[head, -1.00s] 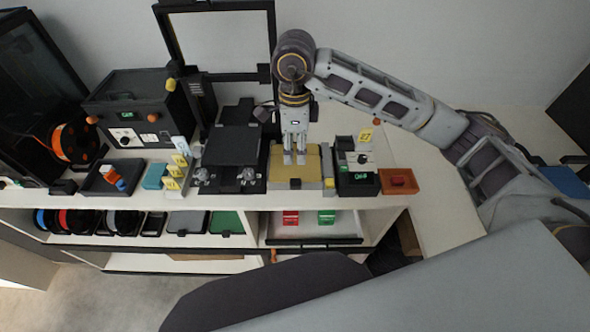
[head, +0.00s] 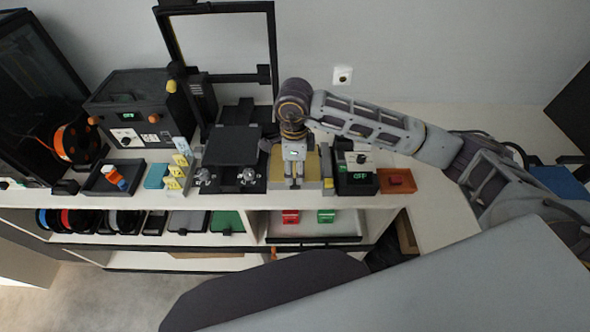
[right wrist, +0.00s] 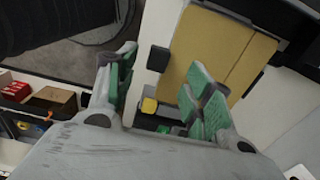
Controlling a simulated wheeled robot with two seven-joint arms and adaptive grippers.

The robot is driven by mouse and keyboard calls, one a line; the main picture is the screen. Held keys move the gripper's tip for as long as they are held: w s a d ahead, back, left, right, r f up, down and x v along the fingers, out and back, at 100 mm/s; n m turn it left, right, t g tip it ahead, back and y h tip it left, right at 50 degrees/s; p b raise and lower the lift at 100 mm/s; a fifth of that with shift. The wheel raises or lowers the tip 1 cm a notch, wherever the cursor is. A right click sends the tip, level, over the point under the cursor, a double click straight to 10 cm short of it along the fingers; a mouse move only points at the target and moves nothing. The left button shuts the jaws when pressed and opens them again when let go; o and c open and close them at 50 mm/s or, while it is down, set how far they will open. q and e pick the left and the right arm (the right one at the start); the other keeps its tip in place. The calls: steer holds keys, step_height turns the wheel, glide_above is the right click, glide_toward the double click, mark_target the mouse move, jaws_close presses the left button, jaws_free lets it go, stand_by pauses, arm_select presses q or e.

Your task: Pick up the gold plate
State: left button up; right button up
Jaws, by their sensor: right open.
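The gold plate (head: 313,168) lies on the white counter between a black machine and a small device. It also shows in the right wrist view (right wrist: 228,45), with a black tab (right wrist: 158,59) near its edge. My right gripper (head: 293,180) is over the plate's front part and hides its middle. In the right wrist view the gripper (right wrist: 160,85) is open, its green-padded fingers apart with the tab seen between them. I cannot tell whether a finger touches the plate. My left gripper is not in view.
A black machine (head: 234,147) stands just left of the plate. A small device with a green OFF display (head: 358,182) and an orange tray (head: 397,182) stand to the right. A tall black frame (head: 274,40) rises behind. Shelves with spools run below the counter.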

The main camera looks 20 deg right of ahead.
mark_target(295, 181)
steer(key=shift+f, duration=0.1)
stand_by(0.3)
steer(key=shift+s+f+p, duration=0.2)
steer(key=shift+f+p, duration=0.65)
steer(key=shift+f, duration=1.65)
jaws_close()
